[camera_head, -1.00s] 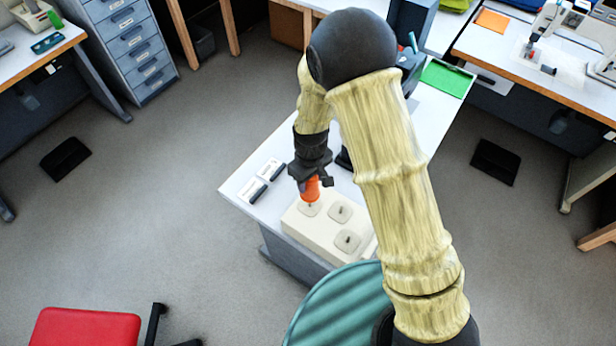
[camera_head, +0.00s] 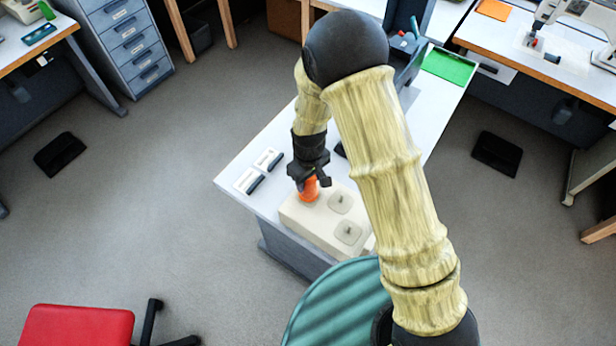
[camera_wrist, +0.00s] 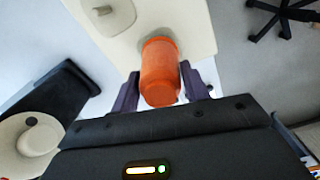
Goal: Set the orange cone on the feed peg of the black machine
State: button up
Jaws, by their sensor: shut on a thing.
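The orange cone (camera_head: 308,190) is between the fingers of my gripper (camera_head: 310,176), at the left corner of a cream block (camera_head: 318,228). In the wrist view the cone (camera_wrist: 160,72) sits between both dark fingers (camera_wrist: 160,90), its far end at or just over a pad on the block; I cannot tell if it touches. A black machine part with a pale round disc (camera_wrist: 38,138) shows at the left of the wrist view. In the head view my arm hides most of the machine, and I cannot make out its feed peg.
Two bare pads with small pegs (camera_head: 341,202) are on the block. Two small white-and-dark items (camera_head: 250,181) lie left on the white table (camera_head: 236,168). A teal round seat (camera_head: 335,305) stands in front.

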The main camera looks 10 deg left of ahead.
jog(key=shift+f, duration=0.4)
jog(key=o, duration=1.1)
jog(key=shift+o, duration=0.2)
notch_tip(320, 180, up, 18)
jog(key=b, duration=0.3)
jog(key=shift+f, duration=0.25)
